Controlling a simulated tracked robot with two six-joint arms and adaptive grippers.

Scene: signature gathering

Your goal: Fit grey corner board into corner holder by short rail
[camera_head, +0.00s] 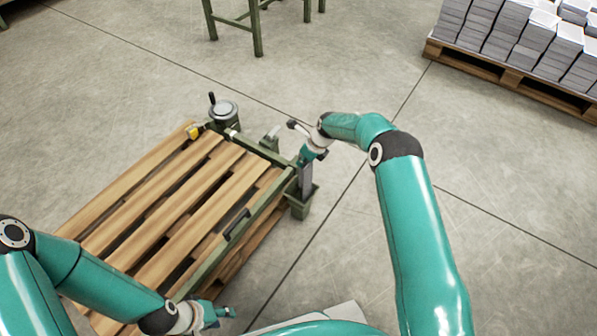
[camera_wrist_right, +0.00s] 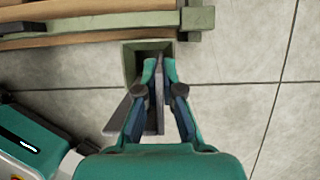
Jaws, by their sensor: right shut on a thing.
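The grey corner board (camera_head: 306,181) stands upright over the green corner holder (camera_head: 300,207), a square open socket at the pallet's right corner. In the right wrist view, one leaf of the board (camera_wrist_right: 152,118) is between my right fingers and another leaf shows to its left. The holder (camera_wrist_right: 131,62) opens just beyond the fingertips; how far the board's lower end is inside is hidden. My right gripper (camera_head: 309,156) is shut on the board; it also shows in the right wrist view (camera_wrist_right: 160,68). My left gripper (camera_head: 218,313) is low near the pallet's front; its finger gap is unclear.
The wooden slatted pallet (camera_head: 165,190) has a green rail (camera_head: 240,225) with a black handle along its right side. A round grey device (camera_head: 224,111) and a yellow item (camera_head: 194,131) sit at its far end. Open floor lies right; stacked paper (camera_head: 520,40) stands far off.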

